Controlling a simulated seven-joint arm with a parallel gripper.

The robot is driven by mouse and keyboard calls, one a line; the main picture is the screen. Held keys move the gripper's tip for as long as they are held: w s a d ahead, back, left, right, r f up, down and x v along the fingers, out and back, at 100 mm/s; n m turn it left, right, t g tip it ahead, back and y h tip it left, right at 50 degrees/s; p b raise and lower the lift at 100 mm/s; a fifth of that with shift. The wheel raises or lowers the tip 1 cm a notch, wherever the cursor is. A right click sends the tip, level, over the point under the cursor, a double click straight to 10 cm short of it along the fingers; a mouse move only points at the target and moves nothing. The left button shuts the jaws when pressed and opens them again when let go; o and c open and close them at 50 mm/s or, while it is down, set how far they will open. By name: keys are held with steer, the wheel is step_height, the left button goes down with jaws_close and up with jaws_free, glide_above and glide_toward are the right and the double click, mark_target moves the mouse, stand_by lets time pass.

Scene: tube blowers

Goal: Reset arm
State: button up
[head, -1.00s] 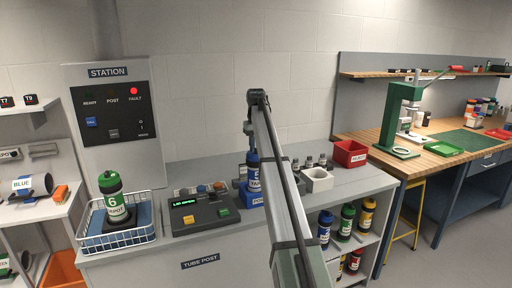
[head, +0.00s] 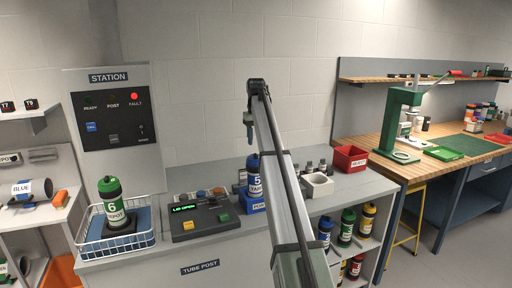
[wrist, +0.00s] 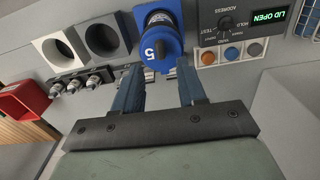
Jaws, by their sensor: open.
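My gripper (head: 248,125) is raised above the counter, open and empty. In the wrist view its two blue fingers (wrist: 158,88) stand apart with nothing between them. The blue tube marked 5 (head: 254,178) stands upright in the blue post base (head: 254,204), below my gripper. The tube also shows in the wrist view (wrist: 157,42), just beyond the fingertips and apart from them. My arm hides part of the tube and base in the head view.
A console (head: 204,218) reads "LID OPEN". A green tube marked 6 (head: 112,205) stands in a wire basket (head: 86,252) at left. The station panel (head: 115,120) shows a red fault light.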

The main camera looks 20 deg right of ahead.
steer(key=shift+r, duration=0.8)
